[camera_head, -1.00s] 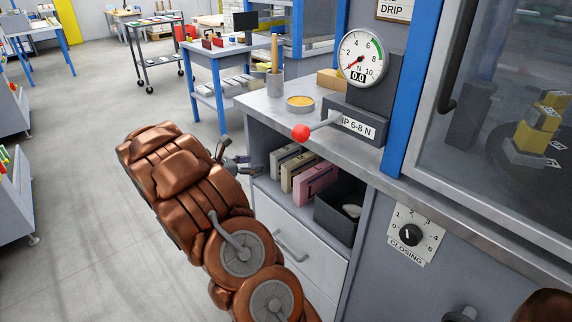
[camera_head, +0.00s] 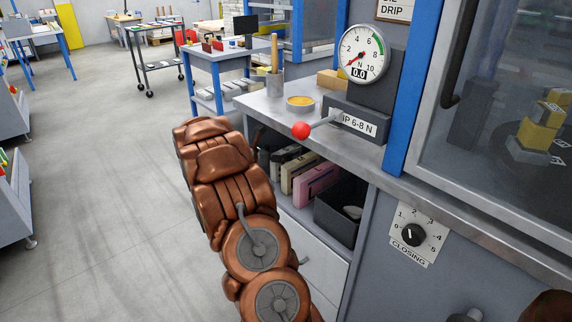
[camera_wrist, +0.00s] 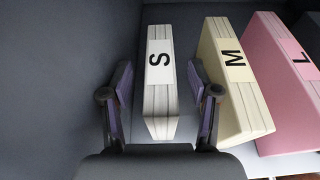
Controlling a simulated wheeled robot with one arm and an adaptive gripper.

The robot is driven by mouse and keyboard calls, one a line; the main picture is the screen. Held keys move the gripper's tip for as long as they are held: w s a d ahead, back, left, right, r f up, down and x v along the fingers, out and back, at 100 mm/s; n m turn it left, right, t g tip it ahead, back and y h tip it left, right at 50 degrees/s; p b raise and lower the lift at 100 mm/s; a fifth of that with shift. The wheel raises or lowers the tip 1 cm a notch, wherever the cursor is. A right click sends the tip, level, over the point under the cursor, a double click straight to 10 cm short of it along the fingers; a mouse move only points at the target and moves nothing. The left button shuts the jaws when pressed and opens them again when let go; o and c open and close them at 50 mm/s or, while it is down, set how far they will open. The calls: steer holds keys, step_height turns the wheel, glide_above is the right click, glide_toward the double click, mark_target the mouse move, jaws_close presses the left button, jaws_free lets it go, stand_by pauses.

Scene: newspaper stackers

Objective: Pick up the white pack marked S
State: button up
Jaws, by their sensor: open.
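The white pack marked S (camera_wrist: 159,85) stands upright on the shelf in the wrist view. My gripper (camera_wrist: 160,92) is open, with one purple-padded finger on each side of the pack and a visible gap at the left. The right finger sits in the narrow space between the S pack and the cream pack marked M (camera_wrist: 228,70). I cannot tell whether the right finger touches either pack. In the head view my arm hides the gripper and much of the S pack.
A pink pack marked L (camera_wrist: 277,75) stands right of M. A dark bin (camera_head: 341,212) is right of the packs on the same shelf. The shelf's grey wall (camera_wrist: 60,70) is to the left. The counter (camera_head: 300,118) lies above, with a red-knobbed lever (camera_head: 301,130).

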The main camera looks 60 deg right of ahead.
steer(key=x, duration=0.2)
steer(key=shift+s+d+f, duration=0.1)
steer(key=shift+d+f, duration=0.1)
steer(key=shift+d, duration=0.15)
jaws_close()
steer(key=shift+r, duration=0.1)
